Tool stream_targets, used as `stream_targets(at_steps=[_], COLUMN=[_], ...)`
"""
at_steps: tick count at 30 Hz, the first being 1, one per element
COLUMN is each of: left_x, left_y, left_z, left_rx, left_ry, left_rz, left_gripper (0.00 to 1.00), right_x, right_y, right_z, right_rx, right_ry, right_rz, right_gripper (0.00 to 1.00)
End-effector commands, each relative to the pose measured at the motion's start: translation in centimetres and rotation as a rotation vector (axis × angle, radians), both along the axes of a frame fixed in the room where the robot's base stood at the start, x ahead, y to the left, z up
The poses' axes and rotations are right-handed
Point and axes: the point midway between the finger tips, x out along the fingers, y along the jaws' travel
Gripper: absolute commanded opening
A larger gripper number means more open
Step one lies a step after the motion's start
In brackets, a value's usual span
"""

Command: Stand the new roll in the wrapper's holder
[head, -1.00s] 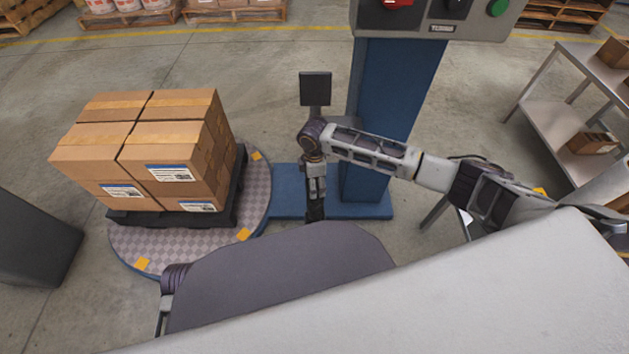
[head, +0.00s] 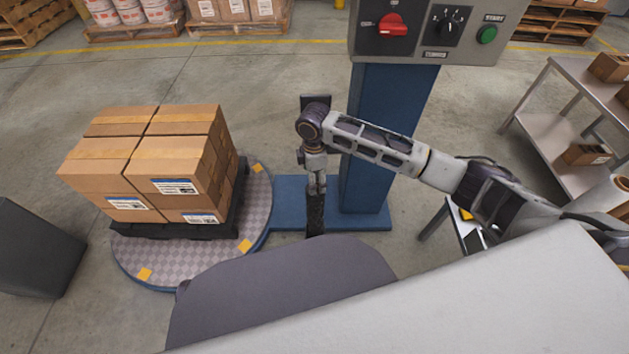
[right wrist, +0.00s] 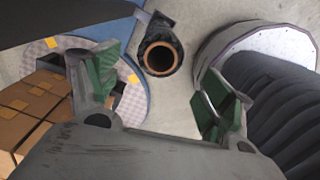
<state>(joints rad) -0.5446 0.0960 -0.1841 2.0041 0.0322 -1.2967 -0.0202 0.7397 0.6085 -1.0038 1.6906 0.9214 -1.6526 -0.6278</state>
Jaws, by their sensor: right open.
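A dark film roll (head: 315,213) stands upright beside the foot of the blue wrapper column (head: 385,110). The right wrist view looks down on its brown hollow core (right wrist: 160,58). My right gripper (head: 316,185) points down just above the roll. Its green-padded fingers (right wrist: 155,95) are spread wide, with nothing between them. The roll's top lies ahead of the fingertips. My left gripper is out of view.
Stacked cartons (head: 150,165) on a black pallet sit on the round turntable (head: 262,200) at left. A control panel (head: 440,30) tops the column. A metal shelf (head: 540,125) stands at right, with a pale cylinder (head: 604,196) near it.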

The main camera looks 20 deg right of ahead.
Motion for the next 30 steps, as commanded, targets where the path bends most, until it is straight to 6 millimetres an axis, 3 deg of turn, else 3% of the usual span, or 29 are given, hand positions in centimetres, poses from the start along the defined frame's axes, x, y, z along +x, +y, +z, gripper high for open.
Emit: stream_targets(at_steps=[6, 30], left_x=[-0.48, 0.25], left_y=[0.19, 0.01], left_z=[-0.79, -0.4], left_rx=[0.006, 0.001], left_ry=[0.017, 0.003], left_rz=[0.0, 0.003], left_gripper=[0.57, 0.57], right_x=[-0.01, -0.19], right_y=[-0.04, 0.28], right_z=[1.15, 0.96], right_rx=[-0.001, 0.006], right_ry=[0.001, -0.002], right_rz=[0.0, -0.004], right_gripper=[0.81, 0.81])
